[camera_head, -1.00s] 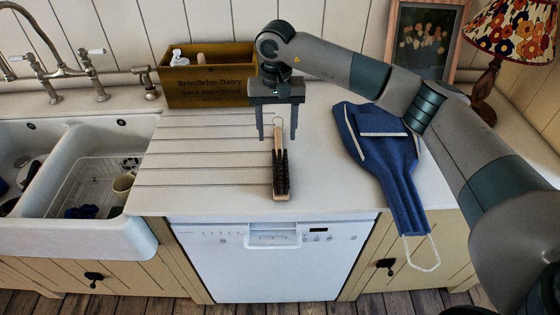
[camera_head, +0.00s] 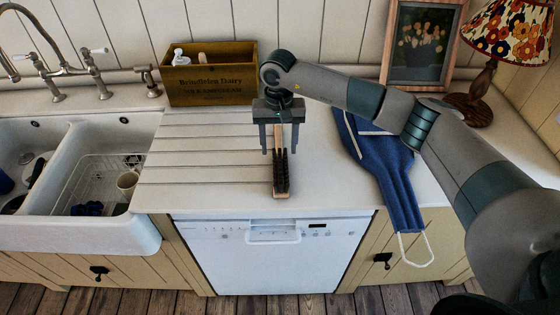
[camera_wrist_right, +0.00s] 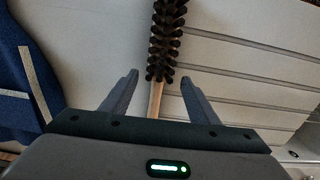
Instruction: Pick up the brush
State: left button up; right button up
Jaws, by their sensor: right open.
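The brush (camera_head: 281,173) has dark bristles and a pale wooden handle. It lies on the white counter above the dishwasher, bristle end toward the front edge. My right gripper (camera_head: 279,151) is open above the brush's handle, with one finger on either side of it in the head view. In the right wrist view the brush (camera_wrist_right: 163,45) runs up and away between the two open fingers (camera_wrist_right: 160,82), its handle passing between them. I see no contact between fingers and brush. My left gripper is not in view.
A wooden crate (camera_head: 208,84) with bottles stands at the back. A blue apron (camera_head: 383,170) lies to the right of the brush. A framed picture (camera_head: 423,45) and a lamp (camera_head: 510,35) stand at the back right. A double sink (camera_head: 75,165) is at the left.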

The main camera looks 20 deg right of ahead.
aim_at(280, 148)
jog(key=shift+d+f+p, duration=0.1)
jog(key=shift+f+p, duration=0.5)
jog(key=shift+f, duration=0.9)
jog(key=shift+s, duration=0.1)
jog(key=c, duration=1.2)
